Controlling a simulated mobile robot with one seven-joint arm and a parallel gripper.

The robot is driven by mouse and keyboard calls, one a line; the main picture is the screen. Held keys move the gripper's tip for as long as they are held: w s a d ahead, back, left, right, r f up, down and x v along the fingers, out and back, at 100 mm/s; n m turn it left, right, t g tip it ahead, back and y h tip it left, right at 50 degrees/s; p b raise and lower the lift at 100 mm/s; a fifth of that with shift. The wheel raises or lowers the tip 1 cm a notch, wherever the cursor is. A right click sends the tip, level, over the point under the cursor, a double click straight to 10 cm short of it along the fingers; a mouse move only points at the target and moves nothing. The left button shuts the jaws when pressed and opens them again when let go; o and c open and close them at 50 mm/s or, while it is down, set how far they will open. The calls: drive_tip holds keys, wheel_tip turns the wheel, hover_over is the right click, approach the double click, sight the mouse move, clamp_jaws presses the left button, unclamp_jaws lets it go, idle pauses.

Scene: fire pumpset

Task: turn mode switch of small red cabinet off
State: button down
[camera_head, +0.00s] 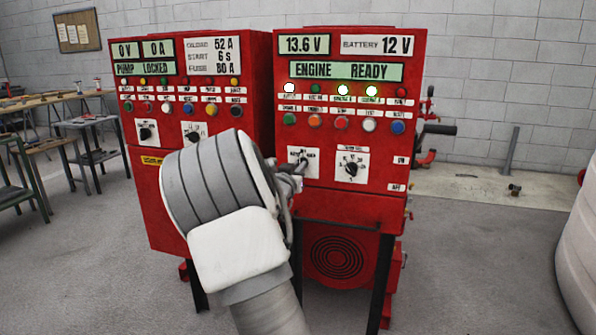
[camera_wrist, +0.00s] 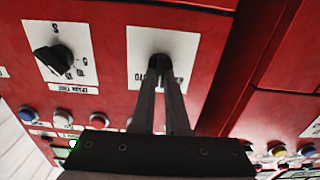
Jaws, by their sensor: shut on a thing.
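The small red cabinet (camera_head: 340,208) stands on the right in the head view, with "ENGINE READY" on its display. Its mode switch (camera_head: 304,158) is a dark knob on a white plate at the lower left of the panel, partly hidden by my gripper (camera_head: 299,168). In the wrist view, my gripper (camera_wrist: 160,72) reaches the switch, and its two narrow fingers are closed together on the knob (camera_wrist: 158,60). The switch plate (camera_wrist: 190,45) shows a partly covered label that seems to read "AUTO". The knob's exact angle is hidden by the fingers.
A second black knob (camera_head: 351,170) on its own plate sits right of the switch; it also shows in the wrist view (camera_wrist: 52,59). Coloured buttons (camera_head: 341,123) lie above. Another red cabinet (camera_head: 165,215) stands left.

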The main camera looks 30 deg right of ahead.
idle(0.4)
drive_tip(key=c, duration=0.9)
unclamp_jaws()
drive_tip(key=p+v, duration=0.3)
drive_tip(key=v, duration=1.4)
drive_tip(key=shift+s+a, duration=0.15)
drive_tip(key=shift+s, duration=0.05)
